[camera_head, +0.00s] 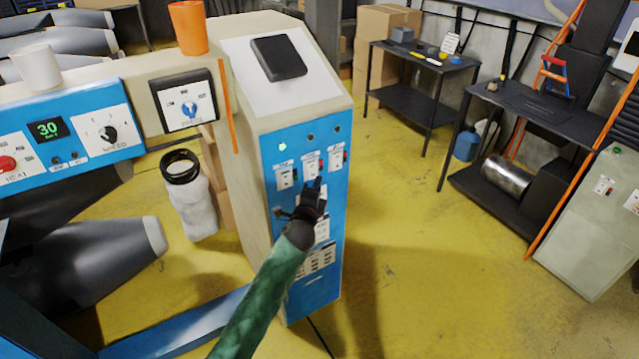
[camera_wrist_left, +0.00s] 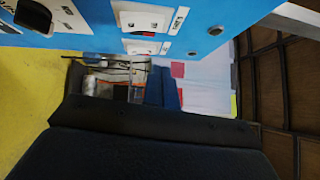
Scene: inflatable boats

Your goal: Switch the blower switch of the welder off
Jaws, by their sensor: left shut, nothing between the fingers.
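The welder cabinet (camera_head: 288,102) is cream with a blue front panel and stands in the middle of the head view. Its panel has a row of three switches: left (camera_head: 285,177), middle (camera_head: 311,165) and right (camera_head: 336,158). Their labels are too small to read, so I cannot tell which is the blower switch. A green lamp (camera_head: 282,147) glows above the left one. My left gripper (camera_head: 317,186) is shut and empty, just below the middle switch; contact cannot be told. In the left wrist view, a rocker switch (camera_wrist_left: 143,20) shows on the blue panel above the dark gripper body.
Left of the cabinet are a control panel (camera_head: 82,133) with knobs, an orange cup (camera_head: 188,28) and a white cup (camera_head: 37,67). Black tables (camera_head: 425,100) stand behind right. The yellow floor (camera_head: 430,250) right of the cabinet is clear.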

